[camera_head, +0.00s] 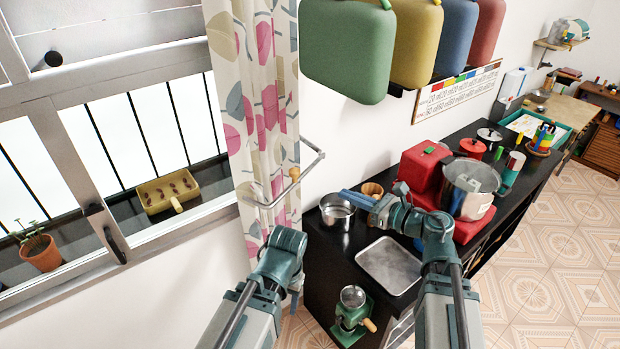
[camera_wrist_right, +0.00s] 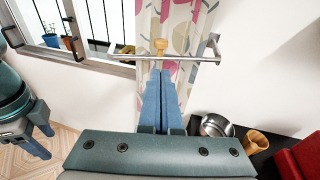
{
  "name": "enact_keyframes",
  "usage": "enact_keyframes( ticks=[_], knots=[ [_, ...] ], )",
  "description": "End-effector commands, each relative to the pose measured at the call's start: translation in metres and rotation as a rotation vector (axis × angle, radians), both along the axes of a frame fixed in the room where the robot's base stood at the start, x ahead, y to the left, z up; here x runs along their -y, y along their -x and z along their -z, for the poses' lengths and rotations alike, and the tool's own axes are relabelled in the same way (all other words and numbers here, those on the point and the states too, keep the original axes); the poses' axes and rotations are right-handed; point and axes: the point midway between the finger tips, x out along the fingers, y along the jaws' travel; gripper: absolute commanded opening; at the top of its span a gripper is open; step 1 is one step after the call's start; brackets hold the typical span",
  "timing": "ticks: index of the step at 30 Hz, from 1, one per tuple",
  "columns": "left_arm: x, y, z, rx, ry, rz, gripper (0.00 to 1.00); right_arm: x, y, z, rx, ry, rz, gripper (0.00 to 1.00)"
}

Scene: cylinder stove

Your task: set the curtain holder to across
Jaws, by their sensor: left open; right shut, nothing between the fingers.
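The curtain holder (camera_head: 311,166) is a thin metal bar frame with a round wooden knob (camera_head: 294,173), set at the patterned curtain (camera_head: 262,105). In the right wrist view the bar (camera_wrist_right: 190,58) spans in front of the curtain, with the knob (camera_wrist_right: 161,44) standing up near its middle. My right gripper (camera_head: 348,196) is shut and empty; in its wrist view its blue fingertips (camera_wrist_right: 161,73) point at the bar just below the knob. Contact cannot be told. My left gripper (camera_head: 294,298) hangs low, left of the counter; its open fingers show in the wrist view (camera_wrist_right: 38,145).
The black counter (camera_head: 330,253) holds a steel pot (camera_head: 337,211), a metal tray (camera_head: 389,265), a green grinder (camera_head: 352,315) and a red stove (camera_head: 424,168) with a large pot (camera_head: 470,188). Coloured canisters (camera_head: 345,50) hang above. The window (camera_head: 150,130) is at left.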

Motion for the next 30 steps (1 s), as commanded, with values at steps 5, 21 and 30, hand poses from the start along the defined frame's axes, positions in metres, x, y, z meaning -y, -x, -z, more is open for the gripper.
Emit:
enact_keyframes(
  ticks=[5, 21, 30],
  knots=[
    [0.0, 0.0, 0.003, 0.0, 0.0, 0.0, 0.56, -0.011, -0.01, 0.002, -0.001, -0.002, -0.001, 0.0],
    [0.0, 0.0, 0.015, 0.0, -0.001, 0.003, 0.56, -0.087, -0.078, 0.015, -0.002, -0.004, 0.0, 0.0],
    [0.0, 0.0, 0.017, 0.0, -0.001, 0.004, 0.56, -0.104, -0.091, 0.017, -0.001, -0.004, 0.002, 0.0]
  ],
)
